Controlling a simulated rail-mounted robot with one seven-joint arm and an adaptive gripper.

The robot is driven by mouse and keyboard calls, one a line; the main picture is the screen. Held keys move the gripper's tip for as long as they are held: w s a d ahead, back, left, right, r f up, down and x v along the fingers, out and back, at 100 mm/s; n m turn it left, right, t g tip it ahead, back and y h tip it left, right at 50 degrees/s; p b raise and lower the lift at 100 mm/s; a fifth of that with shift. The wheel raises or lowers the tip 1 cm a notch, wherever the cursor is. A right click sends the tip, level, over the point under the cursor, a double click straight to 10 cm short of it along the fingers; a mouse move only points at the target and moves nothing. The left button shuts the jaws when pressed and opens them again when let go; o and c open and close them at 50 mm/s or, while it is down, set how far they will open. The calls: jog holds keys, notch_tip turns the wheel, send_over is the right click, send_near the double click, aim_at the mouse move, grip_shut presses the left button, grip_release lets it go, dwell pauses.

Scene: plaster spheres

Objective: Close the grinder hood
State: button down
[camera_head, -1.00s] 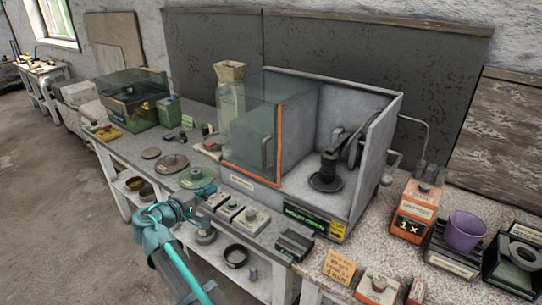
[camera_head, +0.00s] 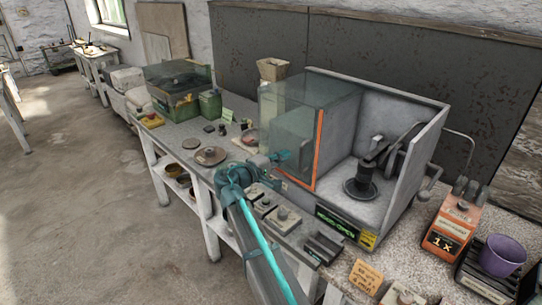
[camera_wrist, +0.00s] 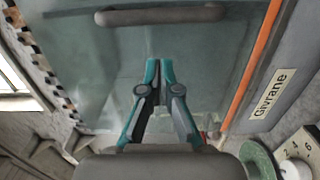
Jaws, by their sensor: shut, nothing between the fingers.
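The grinder hood (camera_head: 288,104) is a clear glass panel box with an orange front edge (camera_head: 318,150). It sits at the left of the grey grinder housing (camera_head: 398,110), whose right part stands uncovered with the dark grinder (camera_head: 361,187) showing inside. A green-lettered sign (camera_head: 337,222) is on the housing front. My gripper (camera_head: 284,156) is shut and empty, in front of the hood glass. In the wrist view my gripper (camera_wrist: 160,66) points at the glass, with the grey bar handle (camera_wrist: 160,16) beyond its tips and the orange edge (camera_wrist: 252,70) to the right. Contact cannot be told.
Small switch boxes (camera_head: 283,217) line the bench front below my arm. An orange device (camera_head: 453,228) and a purple cup (camera_head: 503,255) stand at the right. A green-based glass case (camera_head: 178,90) and a disc (camera_head: 210,156) are on the left. The floor at left is clear.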

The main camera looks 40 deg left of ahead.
jog(key=d, duration=0.3)
jog(key=shift+p, duration=0.35)
